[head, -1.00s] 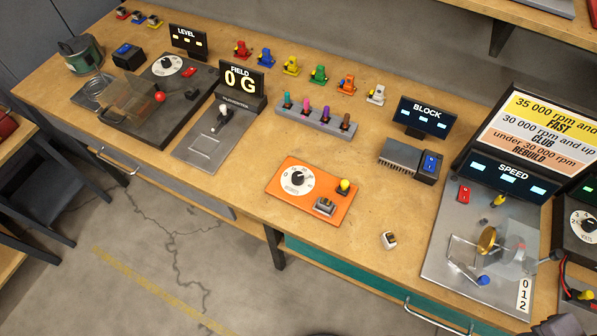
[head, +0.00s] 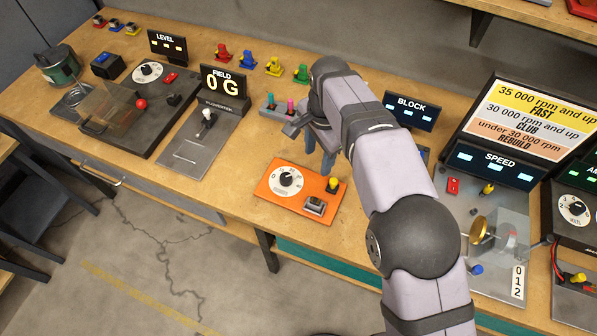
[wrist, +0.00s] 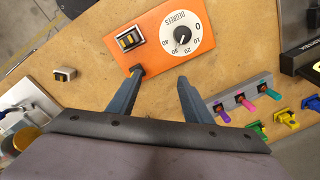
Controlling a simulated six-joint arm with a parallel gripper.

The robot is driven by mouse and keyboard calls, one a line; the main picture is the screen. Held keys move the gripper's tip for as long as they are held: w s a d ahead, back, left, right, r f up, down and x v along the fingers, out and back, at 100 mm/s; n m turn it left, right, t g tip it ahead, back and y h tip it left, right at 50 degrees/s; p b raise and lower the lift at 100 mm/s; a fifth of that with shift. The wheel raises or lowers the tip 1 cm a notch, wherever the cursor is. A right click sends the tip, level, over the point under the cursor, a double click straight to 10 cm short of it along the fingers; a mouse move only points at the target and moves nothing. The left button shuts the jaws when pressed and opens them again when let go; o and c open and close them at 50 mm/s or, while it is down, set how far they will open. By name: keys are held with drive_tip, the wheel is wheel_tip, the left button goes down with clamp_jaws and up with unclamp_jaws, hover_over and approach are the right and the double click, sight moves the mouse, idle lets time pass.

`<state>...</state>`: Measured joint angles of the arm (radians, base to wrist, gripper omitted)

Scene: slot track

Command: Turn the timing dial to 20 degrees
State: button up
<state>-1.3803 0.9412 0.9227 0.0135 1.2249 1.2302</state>
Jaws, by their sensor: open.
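The timing dial (head: 286,178) is a black knob on a white round scale, set in an orange plate (head: 263,188) on the bench. In the wrist view the dial (wrist: 182,35) shows marks from 0 to 40 and the word DEGREES; I cannot read its pointer setting surely. My gripper (head: 318,151) is above the bench, behind and right of the dial in the head view, and touches nothing that I can see. In the wrist view my gripper (wrist: 157,83) has its two fingers apart and empty, with the dial beyond the right fingertip.
The orange plate also holds a yellow-topped knob (head: 333,184) and a rocker switch (head: 314,206). A grey rack with coloured pegs (wrist: 240,100) is close to the right finger. The FIELD display (head: 223,80) stands left of the gripper. Bare bench lies left of the plate.

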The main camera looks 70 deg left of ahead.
hover_over(287, 177)
drive_tip(key=shift+d+f, duration=0.15)
drive_tip(key=shift+f, duration=0.35)
drive_tip(key=shift+a+f+p, duration=0.2)
drive_tip(key=shift+f+p, duration=1.1)
drive_tip(key=shift+f, duration=2.35)
drive_tip(key=shift+c, duration=0.4)
drive_tip(key=c, duration=1)
